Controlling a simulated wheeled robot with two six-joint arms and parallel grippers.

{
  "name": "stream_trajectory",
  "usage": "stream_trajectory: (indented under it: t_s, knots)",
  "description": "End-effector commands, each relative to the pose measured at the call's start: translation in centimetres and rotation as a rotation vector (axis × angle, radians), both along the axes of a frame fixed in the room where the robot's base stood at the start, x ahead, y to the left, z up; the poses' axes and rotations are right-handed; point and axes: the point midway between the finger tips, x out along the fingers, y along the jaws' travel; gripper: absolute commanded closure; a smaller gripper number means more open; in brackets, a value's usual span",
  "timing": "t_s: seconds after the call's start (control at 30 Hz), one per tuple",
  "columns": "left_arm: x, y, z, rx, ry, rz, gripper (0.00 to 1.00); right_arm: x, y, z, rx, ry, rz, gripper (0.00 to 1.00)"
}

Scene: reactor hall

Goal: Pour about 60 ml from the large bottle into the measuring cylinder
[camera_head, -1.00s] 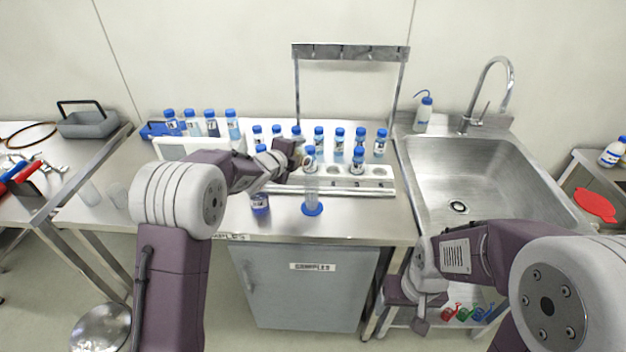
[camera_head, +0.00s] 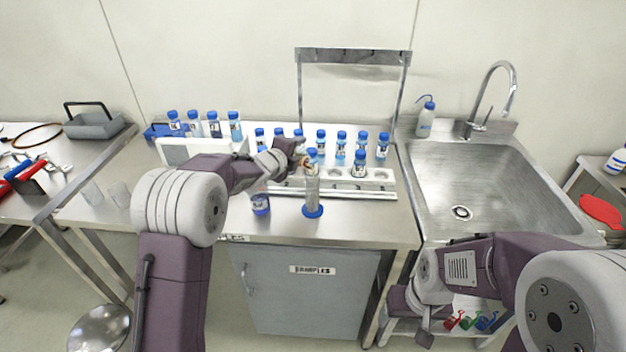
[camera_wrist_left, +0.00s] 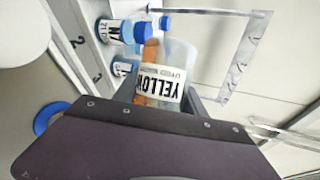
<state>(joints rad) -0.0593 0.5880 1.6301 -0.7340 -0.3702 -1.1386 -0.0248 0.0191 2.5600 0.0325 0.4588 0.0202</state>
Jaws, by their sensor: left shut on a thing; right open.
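My left gripper (camera_head: 297,150) is shut on the large bottle (camera_wrist_left: 165,75), a clear bottle with a white YELLOW label. In the left wrist view its orange liquid lies along one side, so the bottle is tilted. In the head view the bottle (camera_head: 307,161) is small and partly hidden, close to the top of the measuring cylinder. The measuring cylinder (camera_head: 312,192) stands upright on the bench on a blue foot; its foot also shows in the left wrist view (camera_wrist_left: 48,117). I cannot tell its liquid level. My right gripper (camera_head: 424,322) is open and empty, low in front of the sink.
A white rack (camera_head: 345,186) with several blue-capped bottles stands behind the cylinder. A container with a dark label (camera_head: 261,204) stands left of the cylinder. A sink (camera_head: 465,175) is at the right.

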Motion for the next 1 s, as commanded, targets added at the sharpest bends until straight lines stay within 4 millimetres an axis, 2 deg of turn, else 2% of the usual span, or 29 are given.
stream_trajectory:
  t_s: [1.0]
  knots:
    - [1.06,1.06,0.39,0.028,-0.027,-0.001,0.96,-0.01,0.00,-0.72,0.000,0.000,0.000,0.26]
